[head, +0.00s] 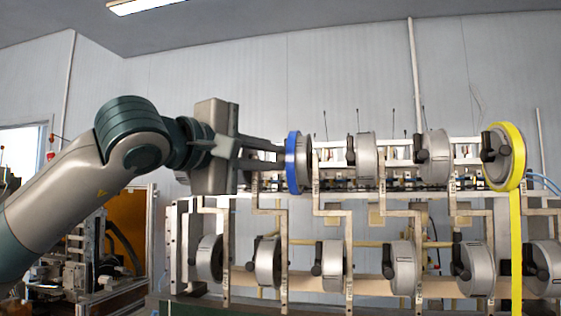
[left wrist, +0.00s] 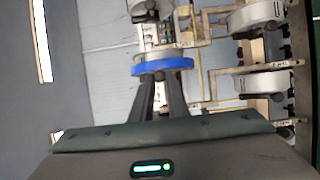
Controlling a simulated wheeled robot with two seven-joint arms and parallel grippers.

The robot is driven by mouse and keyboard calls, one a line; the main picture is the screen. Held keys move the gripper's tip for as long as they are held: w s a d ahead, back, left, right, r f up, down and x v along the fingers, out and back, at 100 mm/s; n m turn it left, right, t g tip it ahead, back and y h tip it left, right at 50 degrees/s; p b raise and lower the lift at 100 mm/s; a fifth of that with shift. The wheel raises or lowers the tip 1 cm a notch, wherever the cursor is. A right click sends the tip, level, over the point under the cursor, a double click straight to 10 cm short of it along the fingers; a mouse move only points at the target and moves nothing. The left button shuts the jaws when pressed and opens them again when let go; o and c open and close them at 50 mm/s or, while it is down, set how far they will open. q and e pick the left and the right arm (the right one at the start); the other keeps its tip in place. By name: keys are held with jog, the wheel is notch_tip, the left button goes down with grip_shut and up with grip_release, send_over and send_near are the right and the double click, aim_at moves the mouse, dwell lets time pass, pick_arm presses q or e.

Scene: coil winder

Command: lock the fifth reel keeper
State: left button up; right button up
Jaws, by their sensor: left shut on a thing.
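A reel with a blue band (head: 292,163) stands at the left of the upper row on the winder rack. My left gripper (head: 283,156) reaches it from the left, with its fingers against the near face of the reel. In the left wrist view, the fingers (left wrist: 160,84) close together on the dark keeper at the middle of the blue-banded reel (left wrist: 162,66). The fingers hide most of this keeper, so its turn cannot be told. Other upper reels show black keepers, such as one on a grey reel (head: 363,150). My right gripper is not in view.
A yellow-banded reel (head: 512,158) stands at the upper right, with a yellow strip hanging down. Several grey reels with black keepers, such as this one (head: 403,267), line the lower row. Metal brackets (head: 348,240) stand between them.

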pick_arm(q)
jog(key=shift+s, duration=0.4)
jog(key=shift+s+a+b, duration=0.2)
jog(key=shift+s+b, duration=0.2)
jog(key=shift+b, duration=0.05)
jog(key=o, duration=0.6)
jog(key=shift+d, duration=0.2)
jog(key=shift+a, duration=0.2)
